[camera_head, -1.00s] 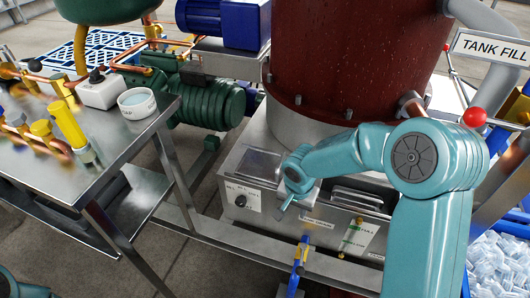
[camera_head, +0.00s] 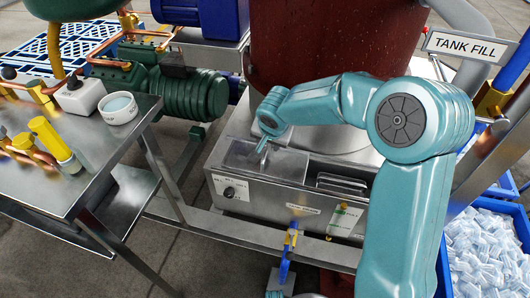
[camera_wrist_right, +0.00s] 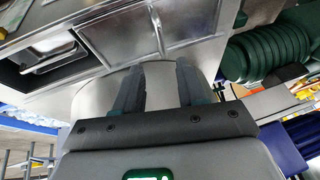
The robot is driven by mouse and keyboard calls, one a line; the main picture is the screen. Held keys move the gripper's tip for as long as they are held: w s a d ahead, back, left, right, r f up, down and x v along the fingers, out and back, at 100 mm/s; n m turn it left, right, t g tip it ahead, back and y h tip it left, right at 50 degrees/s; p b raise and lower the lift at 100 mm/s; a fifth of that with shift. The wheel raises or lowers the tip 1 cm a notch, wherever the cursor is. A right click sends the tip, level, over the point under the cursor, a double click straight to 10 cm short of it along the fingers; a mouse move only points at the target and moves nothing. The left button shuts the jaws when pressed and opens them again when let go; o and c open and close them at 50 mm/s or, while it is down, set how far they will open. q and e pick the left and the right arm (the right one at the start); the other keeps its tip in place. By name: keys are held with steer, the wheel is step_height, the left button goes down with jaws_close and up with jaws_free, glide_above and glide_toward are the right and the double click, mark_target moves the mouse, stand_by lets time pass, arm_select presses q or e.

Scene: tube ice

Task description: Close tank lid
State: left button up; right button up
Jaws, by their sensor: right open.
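A steel tank (camera_head: 268,195) stands below the dark red vessel. A flat metal lid panel (camera_head: 290,165) lies over the left part of its top; it also shows in the right wrist view (camera_wrist_right: 190,20). To its right, the top has an opening (camera_head: 345,184) with metal parts inside, seen at the left in the wrist view (camera_wrist_right: 55,47). My left gripper is not in view.
A steel table (camera_head: 100,155) with a white bowl (camera_head: 118,108) and yellow fittings stands left. A blue-handled valve (camera_head: 290,245) is in front of the tank. A blue bin (camera_head: 447,265) of ice bags is at the right. The vessel (camera_head: 330,45) rises behind the tank.

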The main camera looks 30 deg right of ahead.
mark_target(265, 154)
steer(key=b+x, duration=0.1)
steer(key=x, duration=0.9)
steer(key=shift+w+f, duration=0.15)
steer(key=shift+f, duration=0.2)
jaws_close()
